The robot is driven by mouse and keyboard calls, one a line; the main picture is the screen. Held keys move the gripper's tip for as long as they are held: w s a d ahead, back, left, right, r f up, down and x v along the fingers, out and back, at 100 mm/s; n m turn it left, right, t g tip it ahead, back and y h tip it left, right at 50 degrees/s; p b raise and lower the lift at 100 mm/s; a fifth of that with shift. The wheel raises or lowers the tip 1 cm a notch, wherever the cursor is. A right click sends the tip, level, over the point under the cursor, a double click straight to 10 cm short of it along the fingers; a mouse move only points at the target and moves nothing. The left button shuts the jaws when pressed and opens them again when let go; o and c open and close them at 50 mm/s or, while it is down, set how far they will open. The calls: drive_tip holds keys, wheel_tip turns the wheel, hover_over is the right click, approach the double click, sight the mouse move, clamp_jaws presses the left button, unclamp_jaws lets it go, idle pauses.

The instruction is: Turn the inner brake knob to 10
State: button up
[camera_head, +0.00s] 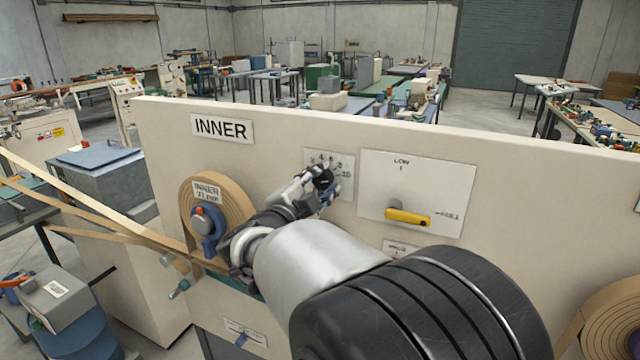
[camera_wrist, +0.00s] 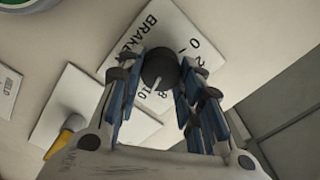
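The inner brake knob (camera_wrist: 160,68) is small, round and dark. It sits on a white dial plate (camera_head: 343,165) on the cream panel, right of the INNER sign (camera_head: 221,128). The wrist view shows the word BRAKE and the numbers on the plate. A white line on the knob points down towards the 8 and 10; the exact reading is hard to tell. In the head view my gripper (camera_head: 323,184) partly hides the dial.
A yellow-handled switch (camera_head: 408,216) is on a plate right of the dial. A tape roll (camera_head: 236,195) with a blue hub is at left, near my wrist, and its tape strands run left. Another roll (camera_head: 612,318) is at lower right.

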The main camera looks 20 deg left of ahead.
drive_tip(key=o, duration=0.5)
drive_tip(key=shift+c, duration=0.2)
drive_tip(key=s, duration=1.2)
drive_tip(key=shift+a, duration=0.45)
